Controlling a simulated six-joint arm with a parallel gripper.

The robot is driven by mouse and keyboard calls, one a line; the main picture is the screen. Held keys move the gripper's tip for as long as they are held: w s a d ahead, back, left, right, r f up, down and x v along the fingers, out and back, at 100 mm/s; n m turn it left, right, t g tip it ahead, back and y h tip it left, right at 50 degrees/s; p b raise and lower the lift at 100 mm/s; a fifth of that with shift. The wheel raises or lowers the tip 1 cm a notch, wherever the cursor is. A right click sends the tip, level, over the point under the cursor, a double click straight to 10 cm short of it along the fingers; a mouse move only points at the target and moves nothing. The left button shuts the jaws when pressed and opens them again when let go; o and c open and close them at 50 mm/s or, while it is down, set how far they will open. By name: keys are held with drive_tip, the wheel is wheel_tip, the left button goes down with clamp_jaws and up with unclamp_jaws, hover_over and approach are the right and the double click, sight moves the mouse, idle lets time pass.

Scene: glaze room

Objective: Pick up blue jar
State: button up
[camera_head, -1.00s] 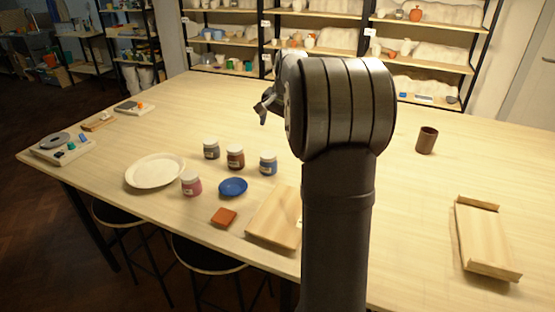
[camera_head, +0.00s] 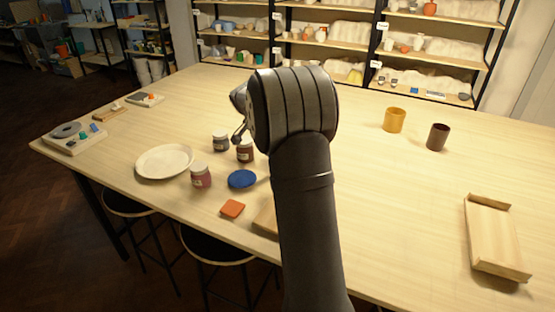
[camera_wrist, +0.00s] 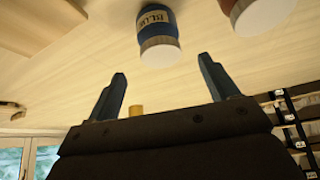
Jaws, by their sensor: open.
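The blue jar (camera_wrist: 157,22) shows in the wrist view at the top centre, with a pale lid and a label reading BLUE. In the head view only a small part of my gripper (camera_head: 239,134) shows, left of the wrist and close to the dark red-brown jar.
A dark red-brown jar (camera_head: 245,155), a grey jar (camera_head: 220,142) and a pink jar (camera_head: 201,177) stand close by. A blue dish (camera_head: 242,179), white plate (camera_head: 164,161) and orange tile (camera_head: 232,209) lie near them. Yellow (camera_head: 394,120) and brown (camera_head: 437,137) cups stand right, with clear table around.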

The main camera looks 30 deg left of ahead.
drive_tip(key=x, duration=0.8)
drive_tip(key=shift+w+f, duration=0.1)
drive_tip(key=shift+w, duration=0.2)
drive_tip(key=c, duration=1.1)
drive_tip(key=shift+c, duration=0.2)
